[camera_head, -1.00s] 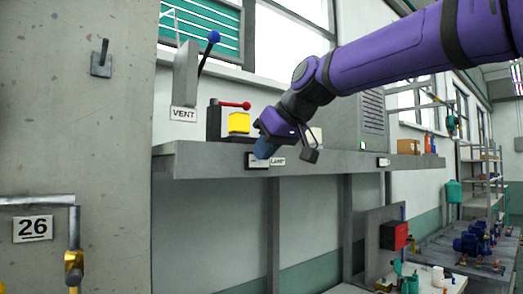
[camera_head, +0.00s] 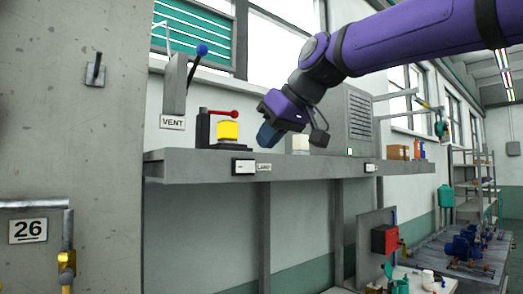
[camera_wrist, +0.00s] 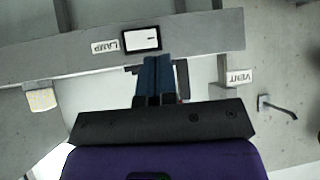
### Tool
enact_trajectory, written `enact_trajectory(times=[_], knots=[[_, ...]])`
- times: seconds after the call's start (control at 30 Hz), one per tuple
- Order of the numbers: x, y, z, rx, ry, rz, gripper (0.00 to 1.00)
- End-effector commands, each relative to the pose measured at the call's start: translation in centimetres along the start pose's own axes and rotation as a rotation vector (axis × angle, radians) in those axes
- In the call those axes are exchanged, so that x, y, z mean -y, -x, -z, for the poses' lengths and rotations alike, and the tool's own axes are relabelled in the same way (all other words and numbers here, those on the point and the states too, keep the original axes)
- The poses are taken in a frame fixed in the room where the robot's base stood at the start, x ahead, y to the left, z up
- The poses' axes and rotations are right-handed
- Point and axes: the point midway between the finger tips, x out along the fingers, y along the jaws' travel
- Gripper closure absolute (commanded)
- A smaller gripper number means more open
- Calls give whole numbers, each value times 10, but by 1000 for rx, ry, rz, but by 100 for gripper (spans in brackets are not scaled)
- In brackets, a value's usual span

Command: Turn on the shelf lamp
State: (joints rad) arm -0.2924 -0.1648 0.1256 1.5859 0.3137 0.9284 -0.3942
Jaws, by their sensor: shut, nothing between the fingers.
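The switch plate (camera_head: 244,167) is white with a dark surround on the shelf's front edge, beside the LAMP label (camera_head: 264,168). In the wrist view the picture is upside down, and the switch (camera_wrist: 141,39) shows a small dark mark, with the LAMP label (camera_wrist: 104,46) to its left. My gripper (camera_head: 267,136) is shut and empty, its blue fingertips just above the shelf edge, up and right of the switch. In the wrist view the fingertips (camera_wrist: 157,60) show just below the plate, apparently apart from it. A cream block (camera_head: 300,144) stands behind my gripper, possibly the lamp; whether it glows is unclear.
A blue-knobbed lever (camera_head: 197,60) rises above the VENT label (camera_head: 172,122). A concrete pillar (camera_head: 85,150) stands at left. A grey louvred cabinet (camera_head: 360,120) stands behind my arm.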

Motion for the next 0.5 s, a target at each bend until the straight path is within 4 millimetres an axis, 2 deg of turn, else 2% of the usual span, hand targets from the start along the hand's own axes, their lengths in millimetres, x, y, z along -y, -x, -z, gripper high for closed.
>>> enact_trajectory(times=[0.03, 0.2, 0.5], knots=[[2, 10, 1, -4, 1, -2, 100], [7, 34, 1, -2, 0, -1, 100], [10, 48, 1, 0, -1, 0, 100]])
